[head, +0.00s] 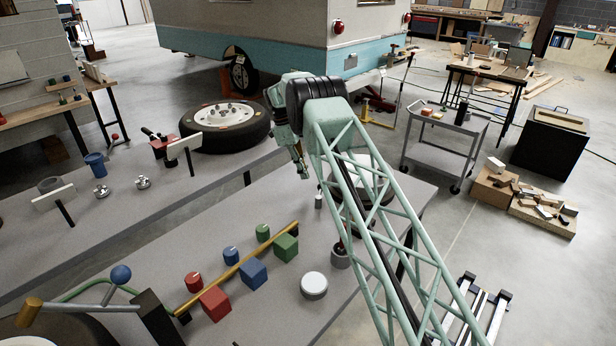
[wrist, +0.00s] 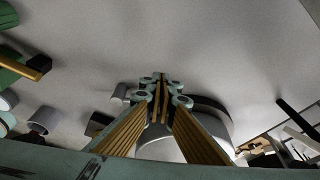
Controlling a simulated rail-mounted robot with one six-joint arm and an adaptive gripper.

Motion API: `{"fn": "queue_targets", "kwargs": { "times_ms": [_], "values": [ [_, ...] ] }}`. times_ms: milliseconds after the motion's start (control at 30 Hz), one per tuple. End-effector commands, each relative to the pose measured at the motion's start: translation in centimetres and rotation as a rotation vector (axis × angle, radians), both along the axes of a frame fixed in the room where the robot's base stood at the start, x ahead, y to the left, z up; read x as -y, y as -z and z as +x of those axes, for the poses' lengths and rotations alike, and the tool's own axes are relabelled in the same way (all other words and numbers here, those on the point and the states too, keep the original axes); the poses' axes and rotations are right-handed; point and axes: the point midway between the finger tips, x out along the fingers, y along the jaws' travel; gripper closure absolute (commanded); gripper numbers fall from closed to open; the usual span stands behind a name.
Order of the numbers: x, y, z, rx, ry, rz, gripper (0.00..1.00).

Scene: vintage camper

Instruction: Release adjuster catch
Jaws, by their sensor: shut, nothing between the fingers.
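I cannot make out which part is the adjuster catch. My gripper (head: 303,172) points down above the right part of the near grey bench; its fingertips also show in the wrist view (wrist: 160,88), shut together and empty. A small pale cylinder (head: 318,201) stands on the bench just below and right of the gripper; a grey cylinder lies left of the fingertips in the wrist view (wrist: 120,92). A pale round drum with a dark rim (head: 372,163) sits right of the gripper, partly hidden by my arm. It shows behind the fingers in the wrist view (wrist: 215,121).
A brass bar (head: 240,267) runs over the bench with red, blue and green blocks (head: 253,271) beside it. A tyred wheel (head: 226,127) lies beyond. Bench around the gripper's left is clear.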

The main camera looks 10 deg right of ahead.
Motion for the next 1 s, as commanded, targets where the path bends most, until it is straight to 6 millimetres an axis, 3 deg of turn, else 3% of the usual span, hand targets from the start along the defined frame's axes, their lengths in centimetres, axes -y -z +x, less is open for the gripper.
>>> {"fn": "queue_targets", "kwargs": {
  "times_ms": [100, 500, 700, 1000],
  "values": [
    [-0.4, -2.0, 0.4, 0.004, 0.0, 0.0, 1.0],
    [-1.7, -7.1, 1.3, 0.002, 0.001, 0.001, 1.0],
    [-2.0, -8.3, 1.5, 0.002, 0.001, 0.0, 1.0],
    [-2.1, -8.5, 1.5, 0.002, 0.001, 0.0, 1.0]
  ]
}}
